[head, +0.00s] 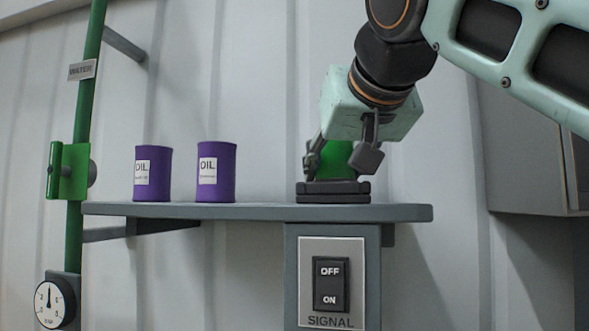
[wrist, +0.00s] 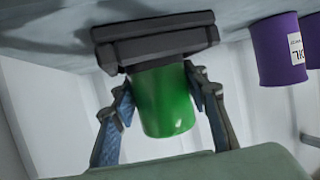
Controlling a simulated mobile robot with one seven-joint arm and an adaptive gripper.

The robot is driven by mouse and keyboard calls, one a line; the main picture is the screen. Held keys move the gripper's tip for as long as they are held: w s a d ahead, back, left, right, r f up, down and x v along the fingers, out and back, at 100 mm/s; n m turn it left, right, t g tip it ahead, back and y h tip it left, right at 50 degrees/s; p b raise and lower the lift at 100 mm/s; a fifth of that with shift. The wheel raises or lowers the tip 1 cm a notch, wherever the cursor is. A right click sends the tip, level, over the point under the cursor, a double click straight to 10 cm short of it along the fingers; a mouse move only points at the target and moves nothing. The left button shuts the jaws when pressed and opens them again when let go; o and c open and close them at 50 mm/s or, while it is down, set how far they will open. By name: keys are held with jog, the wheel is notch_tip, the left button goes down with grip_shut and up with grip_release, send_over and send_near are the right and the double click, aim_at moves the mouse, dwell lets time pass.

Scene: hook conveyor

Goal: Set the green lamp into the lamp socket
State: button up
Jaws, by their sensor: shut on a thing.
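The green lamp (head: 338,156) is upright between the fingers of my gripper (head: 341,160) at the right part of the shelf. In the wrist view the lamp (wrist: 165,100) shows as a green cylinder with my gripper's fingers (wrist: 158,95) on both sides. The dark lamp socket (head: 333,191) sits on the shelf directly under the lamp, and it also shows in the wrist view (wrist: 155,42). The lamp's end meets the socket in the wrist view. How deep it sits is hidden. My gripper is shut on the lamp.
Two purple oil cans (head: 153,174) (head: 216,172) stand on the grey shelf (head: 262,212) to the left. A switch panel marked SIGNAL (head: 332,283) is below the shelf. A green pipe (head: 82,150) with a gauge (head: 54,302) is at the far left. A grey cabinet (head: 530,160) hangs at the right.

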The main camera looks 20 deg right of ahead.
jog(key=shift+f, duration=0.1)
jog(key=o, duration=1.3)
jog(key=shift+s, duration=0.1)
jog(key=v, duration=1.1)
jog(key=shift+s+r, duration=0.2)
jog(key=shift+s, duration=0.15)
jog(key=shift+s+a, duration=0.1)
jog(key=shift+a, duration=0.05)
